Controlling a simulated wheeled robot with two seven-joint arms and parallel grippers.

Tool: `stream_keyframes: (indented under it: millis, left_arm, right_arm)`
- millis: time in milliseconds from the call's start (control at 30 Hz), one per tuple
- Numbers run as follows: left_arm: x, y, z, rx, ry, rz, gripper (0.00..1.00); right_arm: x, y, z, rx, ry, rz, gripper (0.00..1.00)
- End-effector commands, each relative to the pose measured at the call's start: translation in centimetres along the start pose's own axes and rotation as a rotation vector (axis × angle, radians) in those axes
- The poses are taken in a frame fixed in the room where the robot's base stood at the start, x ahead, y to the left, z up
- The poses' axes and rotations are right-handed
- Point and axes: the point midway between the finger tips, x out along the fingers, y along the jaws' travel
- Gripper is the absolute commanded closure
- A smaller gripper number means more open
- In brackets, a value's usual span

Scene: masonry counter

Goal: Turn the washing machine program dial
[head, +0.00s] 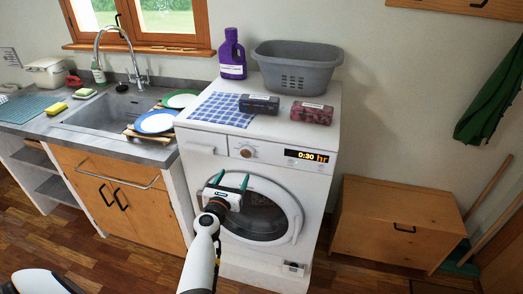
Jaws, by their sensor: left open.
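The white washing machine (325,100) stands in the middle of the head view. Its round program dial (246,152) is on the front panel, left of the lit display (306,156) that reads 0:30 hr. The round door (298,222) is below the panel and looks closed. My left gripper (231,178) is in front of the door's upper left part, a little below the dial. Its two fingers are apart, point up toward the panel, and hold nothing. They do not appear to touch the dial. My right gripper is not in view.
On the machine's top are a grey basket (297,66), a purple bottle (232,58), a blue checked cloth (222,109) and two boxes. A sink counter with plates (156,122) adjoins on the left. A wooden chest (385,225) stands on the right.

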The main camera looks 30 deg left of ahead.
Motion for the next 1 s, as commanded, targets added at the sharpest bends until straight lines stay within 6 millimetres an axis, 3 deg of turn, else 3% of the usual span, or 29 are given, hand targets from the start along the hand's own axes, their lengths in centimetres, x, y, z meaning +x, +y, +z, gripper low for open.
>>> stream_keyframes:
  millis: [600,800,1000]
  left_arm:
    - [10.3,0.0,0.3,0.001,0.0,0.001,0.32]
    - [11.7,0.0,0.1,0.001,-0.001,0.001,0.32]
    - [11.8,0.0,0.1,0.002,-0.002,0.001,0.32]
  right_arm:
    - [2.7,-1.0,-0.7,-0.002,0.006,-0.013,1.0]
    - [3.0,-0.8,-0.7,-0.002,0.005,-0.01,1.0]
    - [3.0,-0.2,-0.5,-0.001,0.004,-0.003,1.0]
